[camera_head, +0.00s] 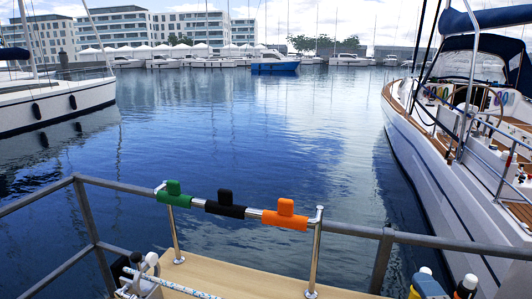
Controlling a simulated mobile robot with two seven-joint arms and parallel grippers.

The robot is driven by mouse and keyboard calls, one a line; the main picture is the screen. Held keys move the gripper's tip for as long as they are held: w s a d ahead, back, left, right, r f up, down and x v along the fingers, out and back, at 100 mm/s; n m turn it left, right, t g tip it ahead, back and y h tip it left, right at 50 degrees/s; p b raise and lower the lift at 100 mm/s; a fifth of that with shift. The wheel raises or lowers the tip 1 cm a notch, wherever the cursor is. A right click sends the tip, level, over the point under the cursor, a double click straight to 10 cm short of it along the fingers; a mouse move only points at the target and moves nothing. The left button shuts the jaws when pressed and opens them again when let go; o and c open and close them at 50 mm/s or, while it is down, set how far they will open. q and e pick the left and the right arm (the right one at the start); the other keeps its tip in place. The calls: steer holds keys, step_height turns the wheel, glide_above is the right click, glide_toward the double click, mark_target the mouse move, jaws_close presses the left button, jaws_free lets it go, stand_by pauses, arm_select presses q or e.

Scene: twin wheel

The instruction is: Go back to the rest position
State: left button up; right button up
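Neither my left nor my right gripper can be made out in the head view. A horizontal metal bar (254,212) stands on two posts at the middle, above a wooden surface. It carries a green T-shaped piece (173,194), a black one (225,205) and an orange one (286,216), left to right.
A grey railing (76,180) runs behind the wooden surface (250,284). White fittings (143,268) and a rope (183,290) are at the lower left. Water and moored boats lie beyond.

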steer(key=s+d+f+m+g+h, duration=0.1)
steer(key=s+f+m+g, duration=0.35)
steer(key=f, duration=0.25)
steer(key=s+d+f+m+g+h, duration=0.1)
steer(key=s+f+m+g+h, duration=0.1)
steer(key=s+f+m+g, duration=0.3)
steer(key=s+a+f+m+g+y, duration=0.2)
steer(key=s+f+m+g, duration=0.4)
steer(key=s+f, duration=0.45)
steer(key=w+a+f+t+y+b, duration=0.1)
steer(key=w+a+f+t+b, duration=0.15)
steer(key=f, duration=0.45)
steer(key=w+a+f+t+y+b, duration=0.1)
steer(key=w+a+f+t+b, duration=0.1)
steer(key=f+b, duration=0.35)
steer(key=w+a+f+t+y+b, duration=0.1)
steer(key=w+a+f+t+b, duration=0.15)
steer(key=f, duration=0.65)
step_height(320, 180, up, 12)
steer(key=p, duration=1.3)
steer(key=shift+s+d+f+n, duration=0.15)
steer(key=shift+s+f+n, duration=0.05)
steer(key=shift+s+n, duration=0.25)
steer(key=shift+t, duration=0.25)
